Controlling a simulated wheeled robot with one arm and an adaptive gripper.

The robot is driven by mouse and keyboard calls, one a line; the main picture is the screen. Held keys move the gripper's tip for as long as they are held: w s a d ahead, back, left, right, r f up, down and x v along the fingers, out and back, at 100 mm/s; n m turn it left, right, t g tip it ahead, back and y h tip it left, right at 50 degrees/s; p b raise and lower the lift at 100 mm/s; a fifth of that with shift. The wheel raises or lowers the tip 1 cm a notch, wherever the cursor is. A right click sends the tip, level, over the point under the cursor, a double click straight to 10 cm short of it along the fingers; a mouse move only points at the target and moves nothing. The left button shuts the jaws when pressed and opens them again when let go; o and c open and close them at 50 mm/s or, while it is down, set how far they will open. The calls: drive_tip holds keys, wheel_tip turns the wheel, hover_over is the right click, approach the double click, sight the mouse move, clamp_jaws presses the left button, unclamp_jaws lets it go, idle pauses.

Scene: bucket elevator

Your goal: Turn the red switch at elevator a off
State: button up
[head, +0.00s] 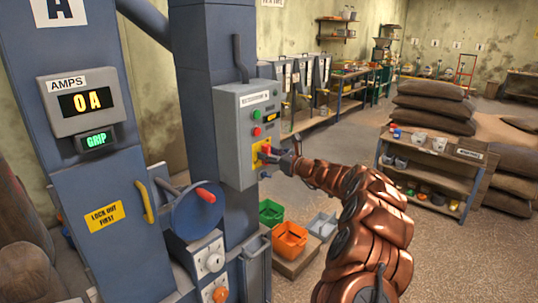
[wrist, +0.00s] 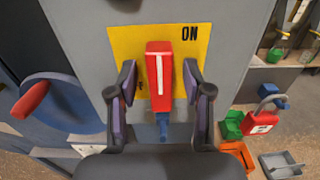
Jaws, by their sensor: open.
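The red switch (wrist: 159,76) is a red handle with a white line, on a yellow plate (wrist: 125,40) marked ON at its upper right. The handle stands upright in the wrist view, and the line does not point at ON. My gripper (wrist: 160,78) is open, with one finger on each side of the handle; gaps show on both sides. Other markings on the plate are partly hidden by the left finger. In the head view the switch (head: 265,149) is low on the grey control box (head: 232,145), with my gripper (head: 280,157) in front of it.
A blue handwheel (head: 196,211) with a red knob is left of the box. A red padlock (wrist: 263,122) shows right of my gripper. Green (head: 271,212) and orange bins (head: 289,240) stand below. A shelf (head: 432,170) stands at right.

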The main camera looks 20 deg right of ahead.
drive_tip(key=shift+c, duration=0.2)
clamp_jaws()
